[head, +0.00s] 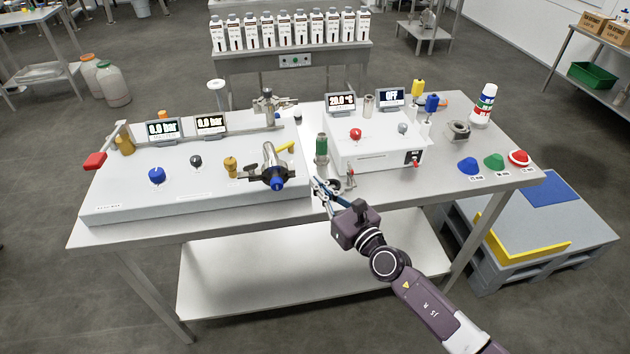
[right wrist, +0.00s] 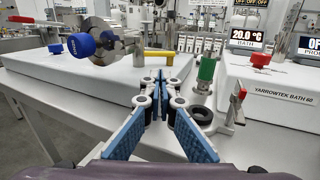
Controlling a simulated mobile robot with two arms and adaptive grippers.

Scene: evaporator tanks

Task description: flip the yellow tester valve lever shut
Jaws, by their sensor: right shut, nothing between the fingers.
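The yellow tester valve lever (head: 285,147) sticks out to the right of a metal valve (head: 271,168) with a blue cap on the white panel. In the right wrist view the yellow lever (right wrist: 158,57) lies roughly level, just beyond my fingertips, and the blue-capped valve (right wrist: 95,43) is to its left. My right gripper (head: 319,186) is shut and empty, in front of and to the right of the lever. Its blue-padded fingers (right wrist: 160,82) point toward the lever, apparently apart from it. My left gripper is not in view.
A green-topped cylinder (head: 321,148) and a small red-handled valve (head: 350,180) stand close to my right gripper. The white bath unit (head: 375,150) is to the right. A long red-ended lever (head: 95,160) is at the panel's left.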

